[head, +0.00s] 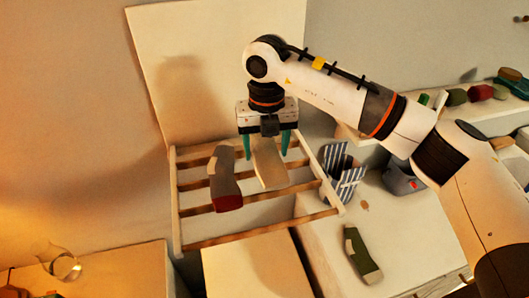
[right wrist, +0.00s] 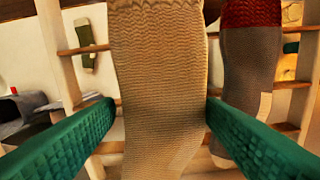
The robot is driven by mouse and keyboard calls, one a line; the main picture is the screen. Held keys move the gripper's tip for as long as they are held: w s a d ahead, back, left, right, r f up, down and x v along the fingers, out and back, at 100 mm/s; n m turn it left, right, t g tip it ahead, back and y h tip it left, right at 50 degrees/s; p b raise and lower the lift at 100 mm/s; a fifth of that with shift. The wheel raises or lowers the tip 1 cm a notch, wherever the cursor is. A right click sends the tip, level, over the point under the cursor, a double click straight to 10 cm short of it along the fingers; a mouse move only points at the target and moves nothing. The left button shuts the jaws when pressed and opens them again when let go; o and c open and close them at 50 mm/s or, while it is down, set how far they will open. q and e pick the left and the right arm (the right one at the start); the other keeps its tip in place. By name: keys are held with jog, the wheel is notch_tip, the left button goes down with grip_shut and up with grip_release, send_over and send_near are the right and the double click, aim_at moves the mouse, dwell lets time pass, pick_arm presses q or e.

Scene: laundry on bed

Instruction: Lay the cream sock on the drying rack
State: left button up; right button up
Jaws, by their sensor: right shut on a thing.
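My right gripper (head: 266,150) is above the drying rack (head: 262,197), pointing down, shut on the cream sock (head: 270,168). In the right wrist view the cream sock (right wrist: 158,85) fills the middle, between the two green fingers (right wrist: 160,125). In the head view it extends below the fingers over the rack's wooden bars. I cannot tell whether it touches a bar. A grey sock with a dark red end (head: 224,178) lies across the bars just left of it; it also shows in the right wrist view (right wrist: 250,75). My left gripper is not in view.
A green sock with pale parts (head: 360,253) lies on the white surface right of the rack. A blue-and-white striped cloth item (head: 341,172) and a grey bin (head: 403,180) stand behind it. A shelf (head: 460,110) holds rolled items. A glass vessel (head: 62,264) stands at lower left.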

aim_at(266, 147)
jog(key=f+p, duration=0.1)
jog(key=f, duration=0.3)
jog(key=shift+w+p, duration=0.35)
jog(key=shift+w, duration=0.05)
jog(key=shift+s+f+b, duration=0.1)
jog(key=shift+f+b, duration=0.15)
jog(key=shift+b, duration=0.1)
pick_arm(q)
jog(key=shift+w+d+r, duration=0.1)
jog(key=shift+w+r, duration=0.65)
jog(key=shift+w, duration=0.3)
pick_arm(e)
jog(key=o, duration=1)
jog(key=shift+c, duration=0.2)
jog(key=shift+r, duration=0.1)
jog(key=shift+r+p, duration=0.15)
jog(key=shift+p, duration=0.15)
jog(key=shift+r+b, duration=0.25)
jog(key=shift+b, duration=0.05)
notch_tip(266, 147, up, 11)
jog(key=b, duration=0.3)
jog(key=shift+f+b, duration=0.2)
jog(key=shift+b, duration=0.1)
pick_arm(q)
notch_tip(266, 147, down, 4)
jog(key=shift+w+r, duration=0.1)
pick_arm(e)
jog(key=shift+r, duration=0.45)
